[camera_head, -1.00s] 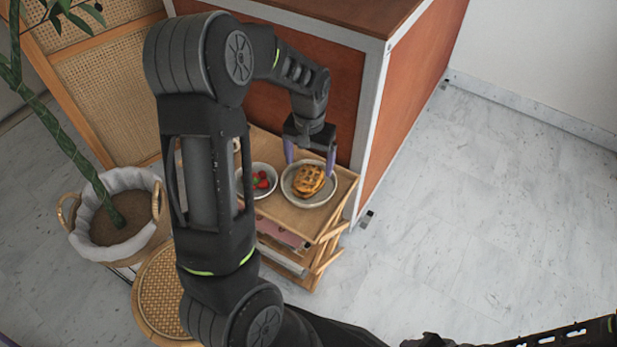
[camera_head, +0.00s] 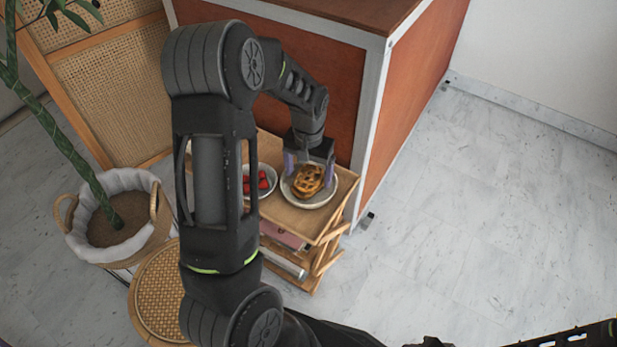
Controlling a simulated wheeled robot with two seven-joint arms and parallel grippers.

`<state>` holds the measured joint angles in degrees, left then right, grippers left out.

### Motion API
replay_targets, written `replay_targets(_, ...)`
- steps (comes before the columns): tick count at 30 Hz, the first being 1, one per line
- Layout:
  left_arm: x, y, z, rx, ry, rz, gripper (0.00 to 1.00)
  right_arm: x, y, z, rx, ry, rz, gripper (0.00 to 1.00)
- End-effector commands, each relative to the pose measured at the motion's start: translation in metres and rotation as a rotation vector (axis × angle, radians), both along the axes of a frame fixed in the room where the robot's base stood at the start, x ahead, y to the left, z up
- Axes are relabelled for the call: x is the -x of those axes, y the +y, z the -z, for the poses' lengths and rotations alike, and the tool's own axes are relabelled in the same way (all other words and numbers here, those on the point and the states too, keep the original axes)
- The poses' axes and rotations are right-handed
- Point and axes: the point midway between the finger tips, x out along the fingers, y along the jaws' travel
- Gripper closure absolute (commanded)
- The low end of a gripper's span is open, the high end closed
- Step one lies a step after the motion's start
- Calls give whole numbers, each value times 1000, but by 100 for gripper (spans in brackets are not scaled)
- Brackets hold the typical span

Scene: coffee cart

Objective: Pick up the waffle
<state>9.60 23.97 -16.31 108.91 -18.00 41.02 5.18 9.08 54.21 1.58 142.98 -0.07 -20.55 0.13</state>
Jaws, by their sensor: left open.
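The waffle (camera_head: 309,181), golden brown and seemingly more than one piece, lies on a round pale plate (camera_head: 318,202) on the wooden cart's top (camera_head: 292,219). My left gripper (camera_head: 308,170) is open and points down over the plate. Its purple fingertips are on either side of the waffle, low near the plate; I cannot tell whether they touch it. The gripper body hides the far edge of the waffle. Part of my right arm shows at the bottom right, but its gripper jaws cannot be made out.
A bowl of red berries (camera_head: 262,181) stands just left of the plate, partly behind my left arm. A tall orange-brown cabinet (camera_head: 340,85) stands directly behind the cart. A potted plant (camera_head: 118,215) and a round woven stool (camera_head: 160,300) are at left. The floor at right is clear.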

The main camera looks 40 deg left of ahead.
Motion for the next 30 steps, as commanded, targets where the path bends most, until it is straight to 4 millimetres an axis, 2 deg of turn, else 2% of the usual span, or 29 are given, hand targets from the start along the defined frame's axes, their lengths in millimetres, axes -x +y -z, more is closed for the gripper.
replay_targets(2,0,0,0,0,0,0,18,0,0,0,0,0,0,64)
replay_targets(25,0,0,0,0,0,0,81,0,0,0,0,0,0,64)
replay_targets(30,0,0,0,0,0,0,81,0,0,0,0,0,0,64)
